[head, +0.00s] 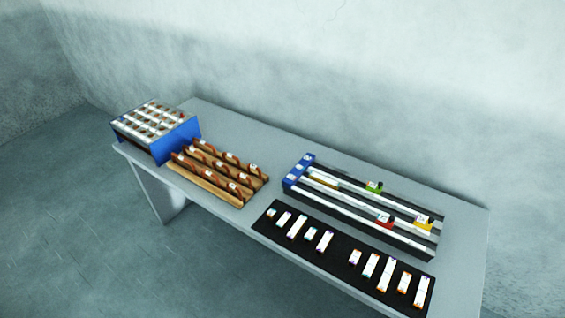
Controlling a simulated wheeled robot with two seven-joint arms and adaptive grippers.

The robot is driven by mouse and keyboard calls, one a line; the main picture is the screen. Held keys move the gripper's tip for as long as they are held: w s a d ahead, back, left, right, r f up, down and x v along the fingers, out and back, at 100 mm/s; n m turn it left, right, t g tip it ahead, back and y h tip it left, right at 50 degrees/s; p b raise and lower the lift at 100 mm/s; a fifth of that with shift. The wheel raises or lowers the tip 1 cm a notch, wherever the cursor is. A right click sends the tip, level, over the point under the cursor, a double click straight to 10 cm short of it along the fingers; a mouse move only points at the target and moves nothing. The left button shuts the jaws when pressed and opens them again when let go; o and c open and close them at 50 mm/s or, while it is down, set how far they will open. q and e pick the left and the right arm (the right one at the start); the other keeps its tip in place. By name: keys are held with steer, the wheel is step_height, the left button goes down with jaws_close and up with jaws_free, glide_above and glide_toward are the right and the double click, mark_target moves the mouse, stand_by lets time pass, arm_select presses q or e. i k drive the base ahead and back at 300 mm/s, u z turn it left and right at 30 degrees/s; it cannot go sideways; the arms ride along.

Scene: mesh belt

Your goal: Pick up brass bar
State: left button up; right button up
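A short brass-coloured strip (323,181) lies in the back part of the dark slotted rail fixture (405,240), close to its blue end block (299,171). It is small in the picture, and I cannot tell for certain that it is the brass bar. Long pale bars (345,207) run along the same fixture. Neither of my grippers is in view.
A grey table (235,125) carries everything. A blue box (176,142) with labelled slots stands at the far left, beside a wooden rack (213,187) with brown curved pieces. A black mat (338,254) with several labelled pieces lies along the front edge. Green (374,187), red (385,220) and yellow (423,222) blocks sit on the fixture.

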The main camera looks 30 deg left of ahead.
mark_target(330, 182)
steer(key=u, duration=0.85)
steer(key=i, duration=0.85)
steer(key=u, duration=0.8)
